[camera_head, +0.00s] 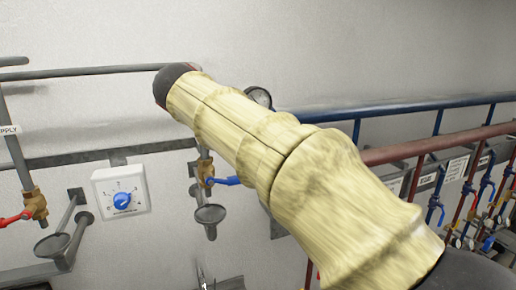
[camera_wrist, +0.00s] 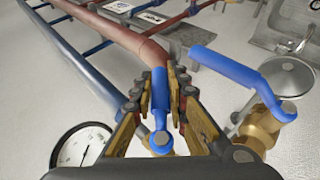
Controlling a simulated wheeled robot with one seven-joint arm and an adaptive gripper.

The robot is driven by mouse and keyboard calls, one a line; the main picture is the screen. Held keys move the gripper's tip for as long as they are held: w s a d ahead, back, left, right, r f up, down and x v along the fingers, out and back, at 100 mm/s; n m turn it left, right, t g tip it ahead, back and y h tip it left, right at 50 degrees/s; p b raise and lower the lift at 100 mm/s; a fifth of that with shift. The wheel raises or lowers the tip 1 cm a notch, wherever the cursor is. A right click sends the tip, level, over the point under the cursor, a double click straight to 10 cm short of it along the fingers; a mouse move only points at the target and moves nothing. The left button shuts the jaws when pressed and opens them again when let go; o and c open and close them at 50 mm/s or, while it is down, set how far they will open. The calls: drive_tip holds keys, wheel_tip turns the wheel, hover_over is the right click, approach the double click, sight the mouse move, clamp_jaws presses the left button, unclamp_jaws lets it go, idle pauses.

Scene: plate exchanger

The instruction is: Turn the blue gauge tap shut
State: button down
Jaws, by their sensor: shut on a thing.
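The blue gauge tap (camera_wrist: 160,98) shows in the wrist view as a short blue handle, its round blue hub at the near end. My gripper (camera_wrist: 161,84) is shut on this handle, with one dark-and-yellow finger on each side. The pressure gauge (camera_wrist: 82,146) with a white dial is just left of the gripper. In the head view the gauge (camera_head: 259,96) shows above my arm, edge-on. My arm hides the gauge tap and my gripper there.
A larger blue lever (camera_wrist: 230,66) on a brass valve (camera_wrist: 262,128) stands close right of my gripper. In the head view are a white box with a blue knob (camera_head: 123,200), a red-handled valve (camera_head: 35,205) and pipes (camera_head: 420,146) along the wall.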

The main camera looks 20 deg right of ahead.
idle(0.4)
drive_tip(key=c, duration=1.7)
unclamp_jaws()
drive_tip(key=shift+c, duration=0.2)
